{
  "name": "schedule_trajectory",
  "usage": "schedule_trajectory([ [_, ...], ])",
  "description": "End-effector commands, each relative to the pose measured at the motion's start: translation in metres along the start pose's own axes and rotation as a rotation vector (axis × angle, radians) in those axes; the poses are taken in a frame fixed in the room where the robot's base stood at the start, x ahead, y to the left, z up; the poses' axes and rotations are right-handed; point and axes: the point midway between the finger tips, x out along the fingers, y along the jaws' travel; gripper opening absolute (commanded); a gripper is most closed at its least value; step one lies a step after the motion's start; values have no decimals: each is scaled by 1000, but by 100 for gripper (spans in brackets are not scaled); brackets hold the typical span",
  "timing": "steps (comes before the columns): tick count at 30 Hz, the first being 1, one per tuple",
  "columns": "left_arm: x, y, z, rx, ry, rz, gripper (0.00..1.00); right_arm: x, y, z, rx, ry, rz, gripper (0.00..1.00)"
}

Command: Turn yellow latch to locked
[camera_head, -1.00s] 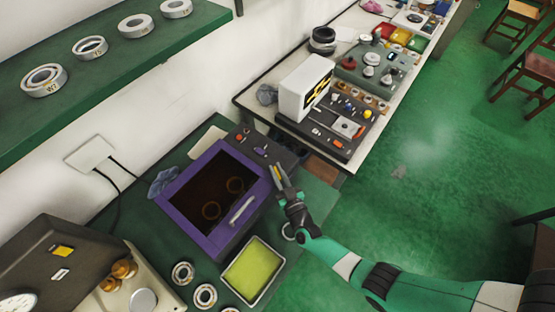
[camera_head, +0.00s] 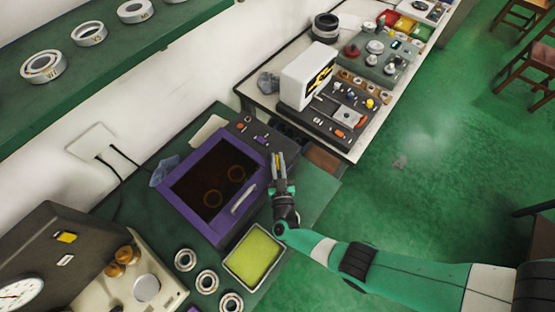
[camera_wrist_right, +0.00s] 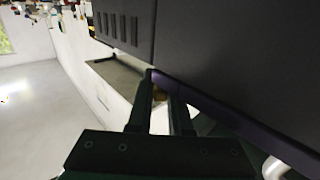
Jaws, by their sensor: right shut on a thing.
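The purple-framed oven (camera_head: 176,208) stands on the green bench with its dark window and white handle facing me. My right gripper (camera_head: 278,158) is at the oven's right side, near the far right corner. Its jaws are shut on a small yellow piece that I take for the yellow latch (camera_head: 274,161); the fingers hide most of it. In the right wrist view the fingers lie against the oven's dark, vented casing (camera_wrist_right: 190,40), and a small tan bit shows between them. I cannot tell the latch's angle. My left gripper is not in view.
A yellow-green tray (camera_head: 254,256) stands in front of the oven, with bearing rings (camera_head: 206,282) beside it. A dark-lidded case with a gauge (camera_head: 20,294) is at lower left. A second bench with a white box (camera_head: 306,76) lies behind.

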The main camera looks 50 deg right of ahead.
Motion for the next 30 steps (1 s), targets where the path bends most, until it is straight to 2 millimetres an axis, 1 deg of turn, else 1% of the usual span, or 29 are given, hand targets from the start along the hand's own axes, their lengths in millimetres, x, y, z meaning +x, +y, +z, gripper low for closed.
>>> schedule_trajectory([
  [1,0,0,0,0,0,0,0,1,-1,-5,2,11,0,0],
  [2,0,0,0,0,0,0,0,1,-1,-5,2,12,0,19],
  [6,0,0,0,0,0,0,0,1,-1,-4,1,9,0,44],
  [7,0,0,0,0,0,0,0,1,-1,-3,1,8,0,48],
  [15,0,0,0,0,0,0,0,0,0,-2,0,4,0,48],
  [17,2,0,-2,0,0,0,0,-4,-1,-2,0,3,-2,48],
  [19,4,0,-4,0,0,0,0,-11,-1,-3,0,2,-3,48],
  [23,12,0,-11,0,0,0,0,-37,-2,-4,-2,2,-7,48],
  [27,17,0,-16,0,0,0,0,-72,-2,-4,-1,3,-8,48],
  [30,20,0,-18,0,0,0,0,-93,-2,-3,-1,4,-8,48],
])
